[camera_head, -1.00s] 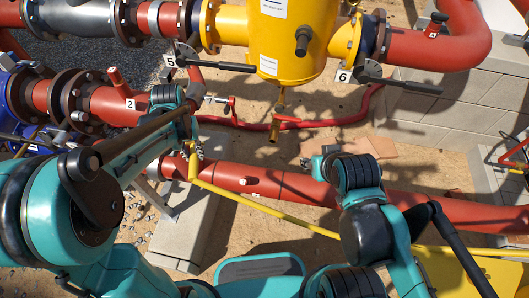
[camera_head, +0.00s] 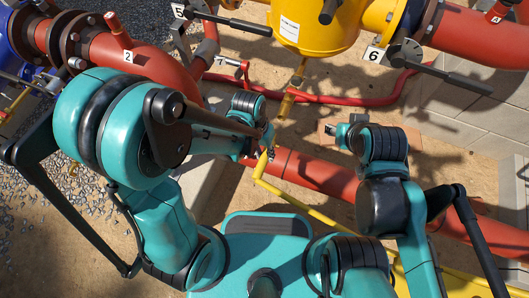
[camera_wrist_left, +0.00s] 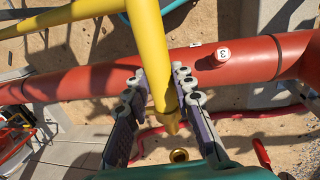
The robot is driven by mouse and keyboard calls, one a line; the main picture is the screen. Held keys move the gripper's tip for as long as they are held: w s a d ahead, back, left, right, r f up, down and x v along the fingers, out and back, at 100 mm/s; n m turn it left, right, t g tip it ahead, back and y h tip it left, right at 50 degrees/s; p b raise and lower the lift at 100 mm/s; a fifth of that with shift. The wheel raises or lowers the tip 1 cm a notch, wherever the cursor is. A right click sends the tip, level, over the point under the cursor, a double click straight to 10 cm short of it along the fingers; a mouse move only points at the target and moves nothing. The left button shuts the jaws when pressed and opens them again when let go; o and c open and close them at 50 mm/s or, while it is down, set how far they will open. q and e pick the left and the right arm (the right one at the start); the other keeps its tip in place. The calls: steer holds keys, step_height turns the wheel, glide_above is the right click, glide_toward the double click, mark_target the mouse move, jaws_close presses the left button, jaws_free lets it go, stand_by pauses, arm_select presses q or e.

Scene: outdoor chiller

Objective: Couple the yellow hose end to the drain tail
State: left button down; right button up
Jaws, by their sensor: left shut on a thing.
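The yellow hose end (camera_head: 263,163) is held in my left gripper (camera_head: 268,138), near the lower end of the drain tail (camera_head: 287,103). The drain tail is a brass-coloured pipe hanging below the yellow strainer body (camera_head: 308,22). In the left wrist view the gripper's fingers (camera_wrist_left: 157,90) stand on both sides of the yellow hose end (camera_wrist_left: 163,100). A round brass opening (camera_wrist_left: 179,155), apparently the drain tail, lies just beyond its tip, apart from it in the picture. My right gripper (camera_head: 329,130) points left, right of the drain tail; its fingers are too small to read.
A large red pipe (camera_head: 318,172) runs below and behind the grippers. A thin red pipe (camera_head: 340,100) passes behind the drain tail. Black valve levers (camera_head: 240,24) stick out above. A block wall (camera_head: 470,120) stands at the right. Sandy ground lies between the pipes.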

arm_select(q)
steer(key=shift+w+d+b, duration=0.1)
steer(key=shift+w+d, duration=0.2)
steer(key=shift+w, duration=0.6)
steer(key=shift+w+d+b, duration=0.1)
steer(key=shift+w+d, duration=0.15)
steer(key=shift+w, duration=0.65)
steer(key=shift+w+d+b, duration=0.1)
steer(key=shift+w+d, duration=0.2)
steer(key=shift+w, duration=0.6)
steer(key=shift+w, duration=0.1)
steer(key=shift+w+d, duration=0.2)
steer(key=shift+w, duration=0.35)
steer(key=shift+w+d, duration=0.2)
steer(key=shift+w, duration=0.35)
steer(key=shift+w, duration=0.2)
steer(key=shift+w+d, duration=0.25)
steer(key=shift+w, duration=0.35)
steer(key=c, duration=0.7)
jaws_free()
